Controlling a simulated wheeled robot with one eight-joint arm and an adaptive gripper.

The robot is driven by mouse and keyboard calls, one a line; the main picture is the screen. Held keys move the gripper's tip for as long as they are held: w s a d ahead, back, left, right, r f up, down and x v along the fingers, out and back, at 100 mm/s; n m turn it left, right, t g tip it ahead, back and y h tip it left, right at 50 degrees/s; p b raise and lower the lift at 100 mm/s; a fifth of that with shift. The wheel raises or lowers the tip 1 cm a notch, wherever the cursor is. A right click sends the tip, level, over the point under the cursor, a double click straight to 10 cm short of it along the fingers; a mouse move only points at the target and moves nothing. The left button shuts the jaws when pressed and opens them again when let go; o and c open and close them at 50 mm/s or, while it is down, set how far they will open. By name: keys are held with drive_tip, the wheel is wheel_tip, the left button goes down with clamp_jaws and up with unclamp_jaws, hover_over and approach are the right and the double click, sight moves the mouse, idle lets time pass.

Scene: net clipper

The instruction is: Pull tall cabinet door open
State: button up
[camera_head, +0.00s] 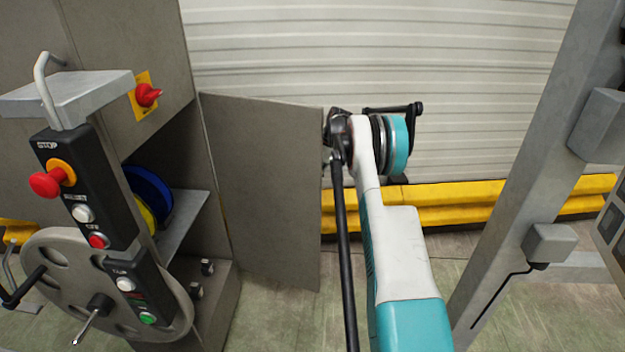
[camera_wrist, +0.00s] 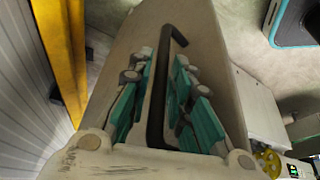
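The tall grey cabinet door (camera_head: 270,195) stands swung out from the left cabinet, and the cabinet's inside shows. In the wrist view the door's flat panel (camera_wrist: 218,62) lies behind the fingers. Its black bar handle (camera_wrist: 157,95), bent at its far end, runs between my teal finger pads. My gripper (camera_wrist: 163,66) is open, with fingers on both sides of the handle and visible gaps to it. In the head view my gripper (camera_head: 333,130) is at the door's free edge; its fingers and the handle are mostly hidden there.
The cabinet holds a blue spool (camera_head: 150,190) on a shelf. A control panel (camera_head: 85,190) with buttons and a handwheel (camera_head: 60,265) stand in front. A yellow barrier (camera_head: 460,205) runs below the shutter behind. A grey post (camera_head: 530,170) is to the right.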

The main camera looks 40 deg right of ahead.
idle(0.3)
drive_tip(key=v, duration=1.2)
drive_tip(key=shift+c, duration=0.2)
